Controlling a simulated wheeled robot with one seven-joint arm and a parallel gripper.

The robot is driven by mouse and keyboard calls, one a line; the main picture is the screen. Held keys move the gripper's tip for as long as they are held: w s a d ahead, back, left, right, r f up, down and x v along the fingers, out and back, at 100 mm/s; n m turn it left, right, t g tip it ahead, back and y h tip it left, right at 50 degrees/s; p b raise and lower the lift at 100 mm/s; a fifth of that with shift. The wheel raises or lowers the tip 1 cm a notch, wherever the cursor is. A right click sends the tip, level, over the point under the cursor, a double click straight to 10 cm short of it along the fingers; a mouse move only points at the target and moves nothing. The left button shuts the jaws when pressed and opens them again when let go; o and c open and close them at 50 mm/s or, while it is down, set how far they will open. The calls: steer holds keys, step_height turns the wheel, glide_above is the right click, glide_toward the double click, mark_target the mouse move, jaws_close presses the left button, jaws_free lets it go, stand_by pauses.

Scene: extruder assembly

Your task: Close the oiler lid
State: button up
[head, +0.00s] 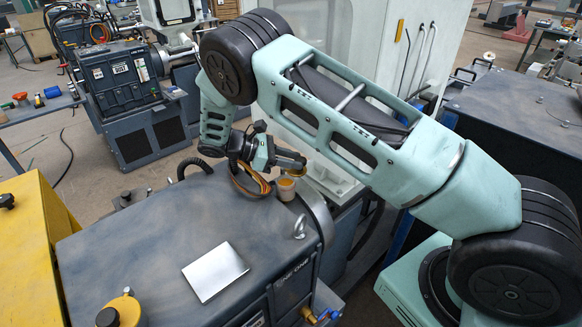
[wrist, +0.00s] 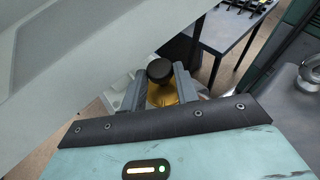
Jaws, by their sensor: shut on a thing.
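The oiler (head: 286,188) is a small pale cup with an amber top at the far right corner of the dark machine housing. The yellow oiler lid (head: 291,165) with a black knob shows directly above it at my gripper (head: 277,158). In the wrist view, the black knob (wrist: 159,71) and the yellow lid (wrist: 162,96) are between the two grey fingers of my gripper (wrist: 160,84), which is shut on the lid. I cannot tell whether the lid touches the cup. The cup is hidden in the wrist view.
The dark machine housing (head: 150,240) carries a silver plate (head: 215,271) and a metal eye bolt (head: 300,227). Another yellow part with a black knob (head: 120,309) is at the near left. A pale machine wall (wrist: 70,60) fills the wrist view's left side.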

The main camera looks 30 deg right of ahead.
steer(key=m+g+y+b, duration=0.2)
steer(key=m+g, duration=0.1)
steer(key=m+g+y+b, duration=0.1)
steer(key=shift+s+a+m, duration=0.25)
steer(key=shift+a+m, duration=0.05)
steer(key=shift+a, duration=0.1)
steer(key=shift+g, duration=0.4)
steer(key=o, duration=1)
steer(key=shift+c, duration=0.2)
